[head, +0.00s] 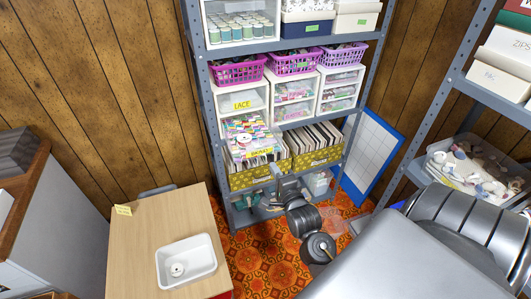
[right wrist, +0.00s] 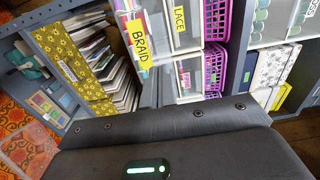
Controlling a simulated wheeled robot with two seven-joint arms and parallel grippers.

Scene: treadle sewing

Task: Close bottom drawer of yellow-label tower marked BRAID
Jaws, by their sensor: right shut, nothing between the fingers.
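The white drawer tower (head: 268,97) stands on the middle shelf, with a yellow LACE label (head: 242,105) on its upper drawer. Its bottom drawer, with the yellow BRAID label (head: 259,153), sticks out past the shelf front and shows colourful contents from above. The BRAID label also shows in the right wrist view (right wrist: 140,39), just beyond the gripper body. My right gripper (head: 276,170) is shut and empty, low in front of the shelves and just below and right of the BRAID front. Whether it touches the drawer cannot be told. My left gripper is out of view.
Yellow patterned boxes (head: 320,157) of upright cards sit below the towers. Purple baskets (head: 238,72) stand on top. Another white drawer tower (head: 340,88) is at right. A wooden table (head: 140,235) with a white tray (head: 186,285) stands at front left.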

